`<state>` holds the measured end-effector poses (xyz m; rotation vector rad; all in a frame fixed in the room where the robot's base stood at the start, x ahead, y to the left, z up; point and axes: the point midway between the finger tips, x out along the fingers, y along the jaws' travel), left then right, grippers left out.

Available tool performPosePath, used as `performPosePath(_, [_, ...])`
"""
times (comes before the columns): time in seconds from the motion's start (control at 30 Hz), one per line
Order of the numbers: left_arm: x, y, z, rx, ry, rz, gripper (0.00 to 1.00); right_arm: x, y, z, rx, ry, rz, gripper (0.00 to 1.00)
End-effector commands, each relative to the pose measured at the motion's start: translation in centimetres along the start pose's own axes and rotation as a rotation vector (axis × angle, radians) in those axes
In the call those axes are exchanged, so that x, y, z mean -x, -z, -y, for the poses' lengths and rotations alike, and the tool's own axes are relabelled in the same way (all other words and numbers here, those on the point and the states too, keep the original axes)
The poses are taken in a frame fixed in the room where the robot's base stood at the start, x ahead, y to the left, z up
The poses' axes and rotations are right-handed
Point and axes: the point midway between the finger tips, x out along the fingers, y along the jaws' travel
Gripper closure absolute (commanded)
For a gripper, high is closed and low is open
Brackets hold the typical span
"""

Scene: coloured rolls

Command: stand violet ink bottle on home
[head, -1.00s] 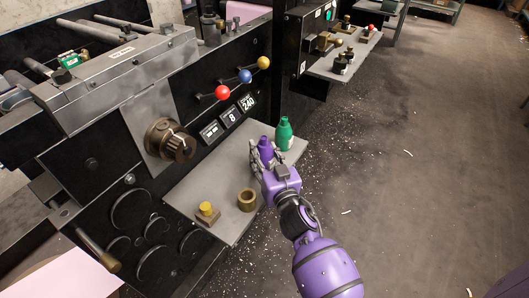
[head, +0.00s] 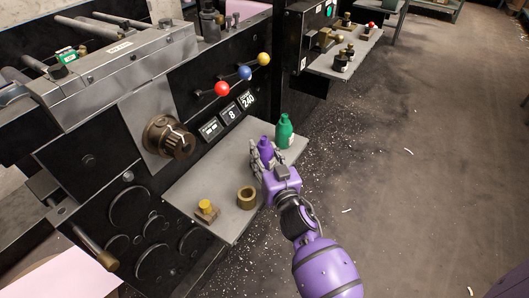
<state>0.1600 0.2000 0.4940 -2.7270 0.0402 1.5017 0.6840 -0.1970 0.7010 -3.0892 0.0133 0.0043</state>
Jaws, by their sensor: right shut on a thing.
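The violet ink bottle (head: 265,148) is upright at the far part of the grey shelf (head: 205,178) of the machine. My right gripper (head: 262,157) is shut on it from the near side, and its fingers cover the bottle's lower part. Whether the bottle's base touches the shelf cannot be told. A green bottle (head: 285,132) stands just behind and to the right. No spot marked as home can be made out. My left gripper is not in view.
A brass ring (head: 247,198) and a yellow-topped brass piece (head: 206,209) stand on the near part of the shelf. The shelf's left-middle is clear. The machine's black panel carries a brown dial (head: 170,138) and red, blue and yellow knobs (head: 245,73).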

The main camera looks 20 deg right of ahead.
Motion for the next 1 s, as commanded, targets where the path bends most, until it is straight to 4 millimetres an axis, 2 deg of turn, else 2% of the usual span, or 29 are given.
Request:
performPosePath(0.13, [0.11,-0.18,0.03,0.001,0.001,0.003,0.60,-0.01,0.04,0.01,0.000,0.000,-0.001,0.91])
performPosePath(0.17, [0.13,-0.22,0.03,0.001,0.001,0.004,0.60,-0.01,0.05,0.01,0.000,0.000,-0.001,0.58])
performPosePath(0.3, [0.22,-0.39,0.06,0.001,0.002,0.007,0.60,0.00,0.04,0.01,0.000,0.000,-0.001,0.40])
performPosePath(0.57, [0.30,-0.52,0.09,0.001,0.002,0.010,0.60,0.01,-0.03,-0.01,0.000,0.000,0.001,0.36])
performPosePath(0.7, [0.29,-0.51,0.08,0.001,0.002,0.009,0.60,0.02,-0.03,-0.01,0.000,0.000,0.001,0.19])
performPosePath(1.0, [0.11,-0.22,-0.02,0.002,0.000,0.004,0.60,0.01,0.02,-0.01,0.000,0.000,0.000,0.19])
